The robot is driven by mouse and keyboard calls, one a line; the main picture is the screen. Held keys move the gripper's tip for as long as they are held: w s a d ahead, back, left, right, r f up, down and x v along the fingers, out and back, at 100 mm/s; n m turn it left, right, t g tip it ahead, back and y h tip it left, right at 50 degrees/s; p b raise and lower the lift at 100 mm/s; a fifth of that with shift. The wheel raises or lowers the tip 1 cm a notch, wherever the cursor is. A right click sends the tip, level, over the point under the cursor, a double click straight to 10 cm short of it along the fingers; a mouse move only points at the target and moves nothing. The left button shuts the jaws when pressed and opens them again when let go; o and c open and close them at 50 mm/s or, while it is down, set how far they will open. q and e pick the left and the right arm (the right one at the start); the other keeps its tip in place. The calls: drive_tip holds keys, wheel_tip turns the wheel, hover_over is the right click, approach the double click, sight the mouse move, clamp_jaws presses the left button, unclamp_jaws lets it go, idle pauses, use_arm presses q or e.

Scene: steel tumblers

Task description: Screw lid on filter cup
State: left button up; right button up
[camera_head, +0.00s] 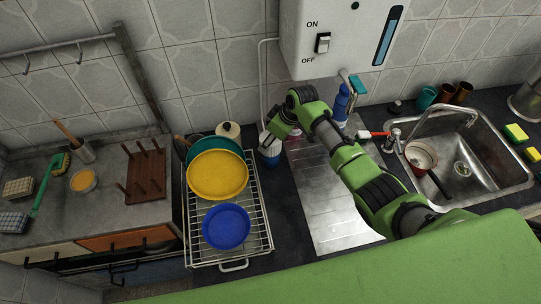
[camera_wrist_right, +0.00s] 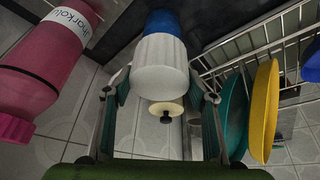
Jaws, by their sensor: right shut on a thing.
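The filter cup (camera_head: 270,158) stands on the dark counter between the dish rack and the steel drainboard. It is blue below with a white ribbed upper part, which I take to be the lid (camera_wrist_right: 161,66). The blue cup part (camera_wrist_right: 165,24) also shows in the right wrist view, touching the white part. My right gripper (camera_head: 268,140) comes down over the cup from the right, its fingers (camera_wrist_right: 160,90) on either side of the white part, shut on it. I cannot tell whether the threads are engaged. My left gripper is in neither view.
The wire dish rack (camera_head: 232,262) with yellow (camera_head: 218,175) and blue plates (camera_head: 226,227) stands close left of the cup. A cream round lid (camera_head: 228,130) is behind it. A pink bottle (camera_wrist_right: 45,60) stands nearby. The sink (camera_head: 480,175) is at right.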

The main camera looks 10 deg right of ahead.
drive_tip(key=shift+d, duration=0.1)
drive_tip(key=shift+r+m+p, duration=0.2)
drive_tip(key=shift+m+p, duration=0.4)
drive_tip(key=shift+p, duration=0.05)
drive_tip(key=shift+f+m+t+h, duration=0.3)
drive_tip(key=shift+m+h, duration=0.1)
drive_tip(key=shift+m, duration=0.1)
drive_tip(key=m+h, duration=0.1)
drive_tip(key=m, duration=0.2)
drive_tip(key=shift+r, duration=0.15)
drive_tip(key=shift+w+m, duration=0.1)
drive_tip(key=shift+m, duration=0.2)
drive_tip(key=shift+t, duration=0.3)
drive_tip(key=shift+m+h, duration=0.5)
drive_tip(key=shift+m, duration=0.5)
drive_tip(key=m+h, duration=0.1)
drive_tip(key=m, duration=0.2)
drive_tip(key=shift+m+h, duration=0.3)
drive_tip(key=shift+m, duration=0.1)
